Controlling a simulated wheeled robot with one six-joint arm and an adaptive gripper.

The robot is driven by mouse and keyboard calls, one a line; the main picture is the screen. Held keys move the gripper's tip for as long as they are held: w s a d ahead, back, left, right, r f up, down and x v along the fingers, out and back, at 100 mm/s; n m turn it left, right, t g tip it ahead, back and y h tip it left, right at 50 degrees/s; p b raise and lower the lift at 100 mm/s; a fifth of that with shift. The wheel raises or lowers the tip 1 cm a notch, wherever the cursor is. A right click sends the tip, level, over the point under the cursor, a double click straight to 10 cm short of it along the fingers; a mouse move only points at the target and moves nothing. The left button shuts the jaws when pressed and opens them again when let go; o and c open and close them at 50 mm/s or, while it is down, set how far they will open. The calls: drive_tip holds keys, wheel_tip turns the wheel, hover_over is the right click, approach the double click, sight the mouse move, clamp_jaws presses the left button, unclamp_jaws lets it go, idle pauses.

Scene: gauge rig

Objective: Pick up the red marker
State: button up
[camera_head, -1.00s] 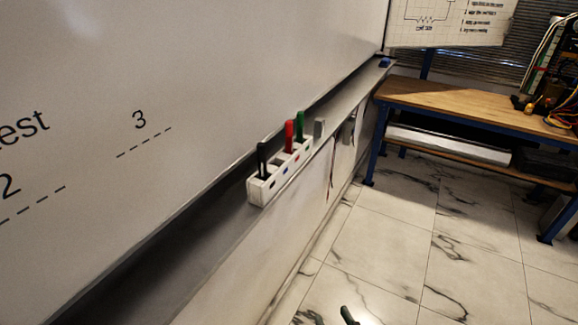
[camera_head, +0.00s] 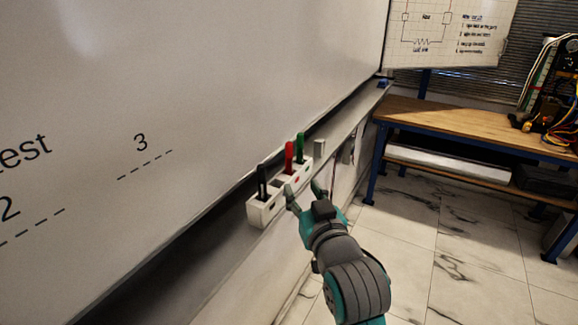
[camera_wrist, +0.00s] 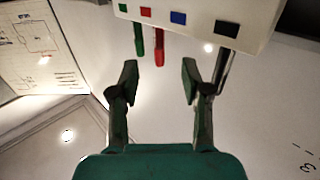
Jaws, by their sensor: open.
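The red marker (camera_head: 289,157) stands upright in a white holder (camera_head: 262,213) on the whiteboard's ledge, between a green marker (camera_head: 300,146) and an empty slot. A black marker (camera_head: 262,182) stands at the holder's near end. My gripper (camera_head: 304,193) is open and empty, just right of the holder and lower than the red marker's top. In the wrist view the red marker (camera_wrist: 159,47) points down from the holder (camera_wrist: 185,17), in line with the gap between my open fingers (camera_wrist: 160,80) and apart from them. The black marker (camera_wrist: 222,67) is beside the right finger.
The whiteboard (camera_head: 200,80) rises behind the holder and limits room on the left. A wooden bench (camera_head: 460,125) stands at the right over open tiled floor.

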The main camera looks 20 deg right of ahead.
sight(290, 151)
drive_tip(key=w+r, duration=0.1)
drive_tip(key=w, duration=0.3)
drive_tip(key=w+r, duration=0.1)
drive_tip(key=w, duration=0.2)
drive_tip(key=w+r, duration=0.1)
drive_tip(key=w, duration=0.3)
drive_tip(key=shift+w+d+r, duration=0.3)
drive_tip(key=shift+w+r, duration=0.05)
clamp_jaws()
